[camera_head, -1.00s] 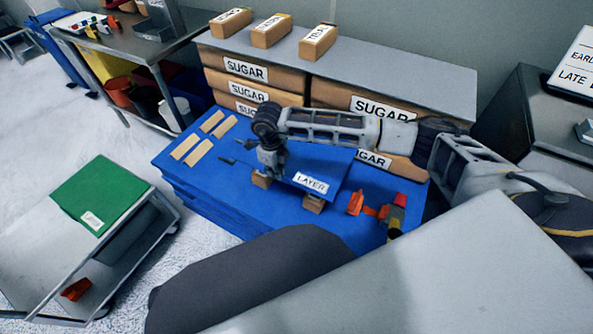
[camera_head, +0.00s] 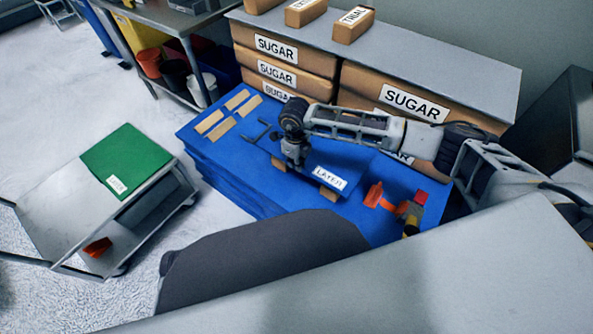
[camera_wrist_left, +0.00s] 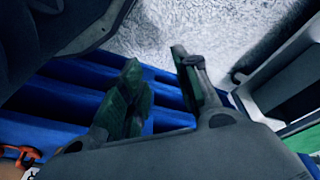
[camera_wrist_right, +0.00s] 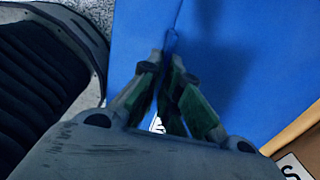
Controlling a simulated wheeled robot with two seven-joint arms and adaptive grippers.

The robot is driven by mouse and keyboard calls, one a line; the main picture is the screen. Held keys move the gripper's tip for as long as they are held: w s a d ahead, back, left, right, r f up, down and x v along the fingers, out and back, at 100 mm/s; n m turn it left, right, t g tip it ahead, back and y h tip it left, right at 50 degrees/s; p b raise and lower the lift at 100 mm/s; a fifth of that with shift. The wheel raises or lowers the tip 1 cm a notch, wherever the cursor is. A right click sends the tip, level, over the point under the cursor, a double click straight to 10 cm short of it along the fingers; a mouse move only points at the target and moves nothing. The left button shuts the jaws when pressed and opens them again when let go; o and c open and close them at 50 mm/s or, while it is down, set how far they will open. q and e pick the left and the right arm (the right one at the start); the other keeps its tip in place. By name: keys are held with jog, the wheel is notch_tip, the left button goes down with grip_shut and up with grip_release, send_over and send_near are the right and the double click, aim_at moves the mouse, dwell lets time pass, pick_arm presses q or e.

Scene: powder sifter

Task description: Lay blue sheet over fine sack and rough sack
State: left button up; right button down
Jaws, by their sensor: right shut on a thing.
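A blue sheet (camera_head: 350,160) with a white label lies raised a little over the matching blue platform (camera_head: 375,220). My right gripper (camera_head: 296,168) is at the sheet's left part, shut on it; in the right wrist view its fingers (camera_wrist_right: 170,58) pinch a blue fold. Two tan blocks, one nearer (camera_head: 328,193) and one by the gripper (camera_head: 279,164), show partly under the sheet; I cannot read which sacks they are. My left gripper (camera_wrist_left: 157,58) is open and empty in the left wrist view, over the platform's edge; the head view does not show it.
Several tan strips (camera_head: 222,129) lie on the platform's left part. An orange tool (camera_head: 378,196) lies at its right. Big sugar sacks (camera_head: 285,50) under a grey top stand behind. A cart with a green sheet (camera_head: 127,160) stands left, with clear floor between.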

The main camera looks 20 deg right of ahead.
jog(key=shift+f, duration=0.5)
notch_tip(320, 180, down, 3)
jog(key=shift+f+b, duration=0.1)
jog(key=shift+b, duration=0.35)
jog(key=shift+f, duration=0.45)
pick_arm(q)
jog(key=shift+d+r, duration=0.2)
jog(key=shift+r, duration=0.45)
jog(key=shift+f, duration=0.15)
pick_arm(e)
jog(key=shift+f, duration=0.1)
